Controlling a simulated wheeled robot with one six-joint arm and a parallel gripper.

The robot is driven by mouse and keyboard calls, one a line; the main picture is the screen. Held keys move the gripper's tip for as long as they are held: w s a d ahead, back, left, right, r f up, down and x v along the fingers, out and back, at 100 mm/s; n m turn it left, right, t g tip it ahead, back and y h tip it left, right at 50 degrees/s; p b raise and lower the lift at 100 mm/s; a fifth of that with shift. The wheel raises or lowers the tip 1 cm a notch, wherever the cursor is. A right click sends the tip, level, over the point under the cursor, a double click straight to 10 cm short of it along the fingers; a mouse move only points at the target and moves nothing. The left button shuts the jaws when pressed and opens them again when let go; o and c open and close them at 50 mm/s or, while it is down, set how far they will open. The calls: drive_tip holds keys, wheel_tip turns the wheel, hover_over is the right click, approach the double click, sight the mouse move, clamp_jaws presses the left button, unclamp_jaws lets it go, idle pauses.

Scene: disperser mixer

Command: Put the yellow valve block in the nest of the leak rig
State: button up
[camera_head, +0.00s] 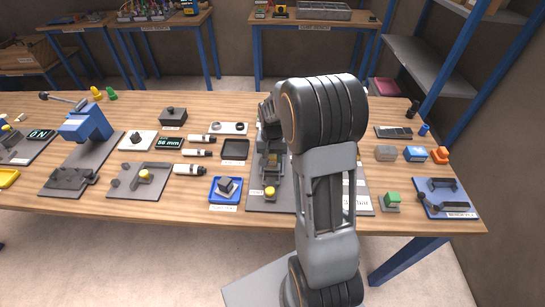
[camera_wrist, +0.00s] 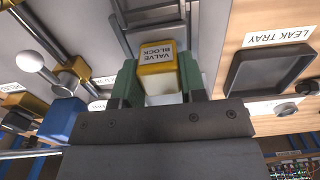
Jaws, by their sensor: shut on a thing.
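The yellow valve block (camera_wrist: 164,82) is in the wrist view, with a "VALVE BLOCK" label on its face. My gripper (camera_wrist: 158,75) is shut on it, with one green finger on each side. A grey framed fixture (camera_wrist: 148,14) shows just beyond the block; I cannot tell whether they touch. The leak rig's grey base plate (camera_head: 256,203) is partly visible in the head view, and my arm covers much of the rig. I cannot make out the nest clearly.
A white ball-ended lever (camera_wrist: 30,61), a brass-coloured fitting and a blue block (camera_wrist: 62,118) stand left in the wrist view. The dark leak tray (camera_wrist: 268,70) lies to the right. A blue tray (camera_head: 226,197) with a dark-topped part sits left of the rig.

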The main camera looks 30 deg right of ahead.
sight(272, 155)
drive_tip(key=shift+f, duration=0.25)
drive_tip(key=shift+f, duration=0.2)
drive_tip(key=o, duration=1.1)
drive_tip(key=shift+o, duration=0.2)
wheel_tip(272, 155, up, 12)
drive_tip(key=f, duration=0.1)
drive_tip(key=s+a+r+n+t, duration=0.1)
drive_tip(key=s+a+n+t, duration=0.1)
drive_tip(key=s, duration=0.6)
drive_tip(key=s+a+r+n+t, duration=0.2)
drive_tip(key=s+a+n, duration=0.2)
drive_tip(key=s+a, duration=0.3)
drive_tip(key=shift+s+a, duration=0.25)
drive_tip(key=shift+s, duration=0.3)
drive_tip(key=shift+r, duration=0.1)
